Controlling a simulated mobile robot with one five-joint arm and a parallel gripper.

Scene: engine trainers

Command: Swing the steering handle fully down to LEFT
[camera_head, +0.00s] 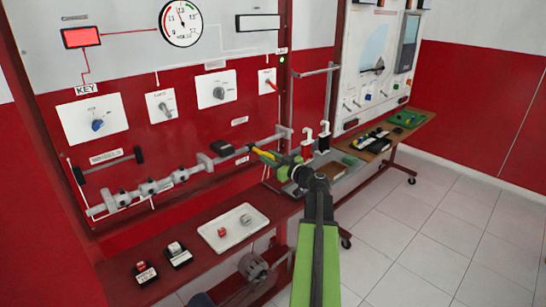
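No label that I can read names the steering handle, so I cannot tell which part it is. A dark bar with black end grips (108,165) is mounted low on the left of the red panel, its right end higher than its left. A dark pointer-like lever (374,69) sits at the base of a pale blue sector on the far right panel. My gripper (258,153), with yellow and green parts, reaches in front of the near panel's lower right, close to the silver rail. Its finger gap is too small to make out.
A silver rail with clamps (175,178) runs along the panel's lower part. A white tray (213,239) with two small items lies on the red shelf (112,272). Tiled floor (440,225) is clear at right.

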